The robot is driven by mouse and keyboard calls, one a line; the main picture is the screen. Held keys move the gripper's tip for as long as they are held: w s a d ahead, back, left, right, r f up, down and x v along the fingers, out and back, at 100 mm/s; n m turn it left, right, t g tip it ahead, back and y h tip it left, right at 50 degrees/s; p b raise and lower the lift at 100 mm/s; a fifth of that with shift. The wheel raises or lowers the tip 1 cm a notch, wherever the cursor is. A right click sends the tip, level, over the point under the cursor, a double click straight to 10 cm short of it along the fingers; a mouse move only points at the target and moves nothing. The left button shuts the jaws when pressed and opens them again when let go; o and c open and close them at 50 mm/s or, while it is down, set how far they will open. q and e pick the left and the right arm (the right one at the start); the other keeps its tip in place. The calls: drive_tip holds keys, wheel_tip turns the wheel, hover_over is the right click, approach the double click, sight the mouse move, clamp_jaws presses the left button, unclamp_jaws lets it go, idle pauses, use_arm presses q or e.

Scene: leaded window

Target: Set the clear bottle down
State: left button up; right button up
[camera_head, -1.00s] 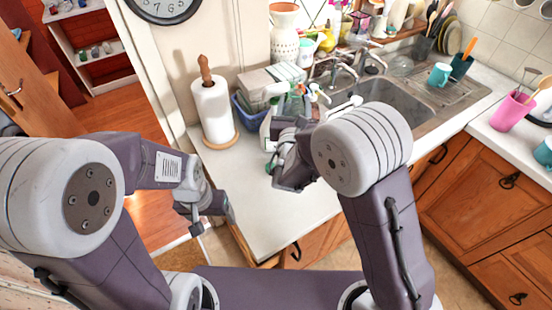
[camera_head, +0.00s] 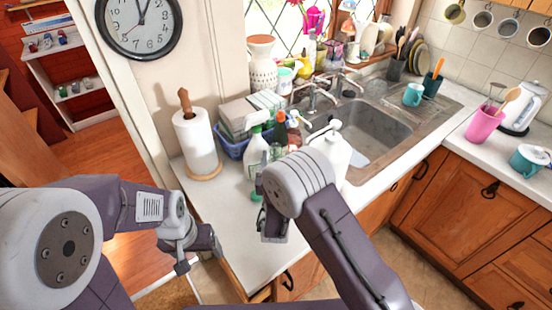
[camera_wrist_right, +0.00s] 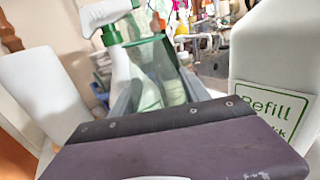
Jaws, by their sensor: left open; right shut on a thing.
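My right gripper (camera_head: 268,215) is over the white counter, left of the sink, with its fingers mostly hidden by my own wrist. In the right wrist view the gripper (camera_wrist_right: 158,92) is shut on a see-through, green-tinted bottle (camera_wrist_right: 151,68), the clear bottle. It looks about upright; its lower part is hidden by the gripper. In the head view only a bit of green (camera_head: 256,196) shows beside the gripper, perhaps this bottle. I cannot tell whether its base touches the counter. My left gripper (camera_head: 200,252) is open and empty, off the counter's left edge.
A paper towel roll (camera_head: 196,145) and blue basket (camera_head: 231,147) are farther left. The counter's front left part (camera_head: 235,235) is bare.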

drive_tip(key=shift+f, duration=0.15)
drive_tip(key=o, duration=1.4)
drive_tip(key=s, duration=0.4)
drive_tip(key=s+b, duration=0.1)
drive_tip(key=s, duration=0.3)
drive_tip(key=s+b, duration=0.1)
drive_tip(key=s, duration=0.3)
drive_tip(key=shift+a+r, duration=0.25)
drive_tip(key=shift+a, duration=0.1)
